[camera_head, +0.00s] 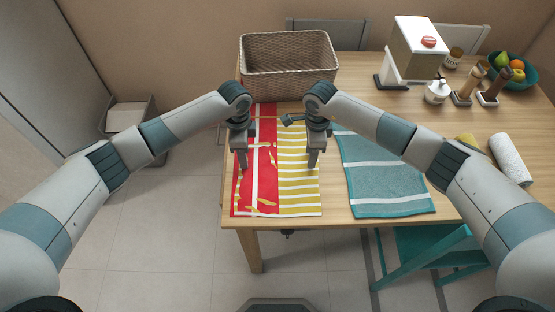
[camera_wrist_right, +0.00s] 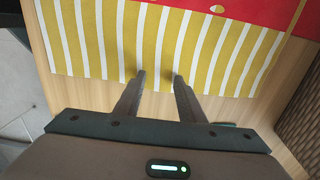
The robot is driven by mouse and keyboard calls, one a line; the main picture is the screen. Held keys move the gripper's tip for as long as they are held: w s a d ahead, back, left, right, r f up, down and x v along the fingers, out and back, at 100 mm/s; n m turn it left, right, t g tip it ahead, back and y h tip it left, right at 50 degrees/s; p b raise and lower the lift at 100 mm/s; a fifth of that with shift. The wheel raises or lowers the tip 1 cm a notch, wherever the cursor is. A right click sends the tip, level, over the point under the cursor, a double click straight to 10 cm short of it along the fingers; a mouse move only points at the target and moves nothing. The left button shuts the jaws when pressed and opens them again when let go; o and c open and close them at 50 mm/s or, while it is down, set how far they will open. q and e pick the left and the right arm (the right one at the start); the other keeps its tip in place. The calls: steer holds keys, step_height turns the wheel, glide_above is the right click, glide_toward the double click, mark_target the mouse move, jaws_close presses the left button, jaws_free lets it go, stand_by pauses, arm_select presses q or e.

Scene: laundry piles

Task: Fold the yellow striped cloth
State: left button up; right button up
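The yellow and white striped cloth (camera_head: 298,187) lies flat on the table, beside a red cloth area (camera_head: 246,190) with a white stripe. Yellow patches show within the red, so I cannot tell which layer lies on top. The stripes also fill the upper right wrist view (camera_wrist_right: 100,40). My right gripper (camera_head: 313,164) points down at the striped cloth's right edge. Its two fingers (camera_wrist_right: 159,77) stand apart with nothing visibly pinched between them. My left gripper (camera_head: 243,165) points down over the red part's left side; its finger gap is too small to judge.
A teal striped cloth (camera_head: 385,180) lies to the right. A wicker basket (camera_head: 289,58) stands at the back. A white dispenser (camera_head: 415,50), a pump bottle (camera_head: 437,91), shakers, a fruit bowl (camera_head: 518,80) and rolled cloths (camera_head: 510,158) stand further right. A teal chair (camera_head: 430,245) is below the front edge.

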arm_select(q)
steer(key=shift+f, duration=0.15)
arm_select(e)
steer(key=shift+f, duration=0.2)
arm_select(q)
jaws_close()
arm_select(e)
jaws_close()
arm_select(q)
steer(key=shift+r, duration=0.2)
arm_select(e)
steer(key=shift+r, duration=0.2)
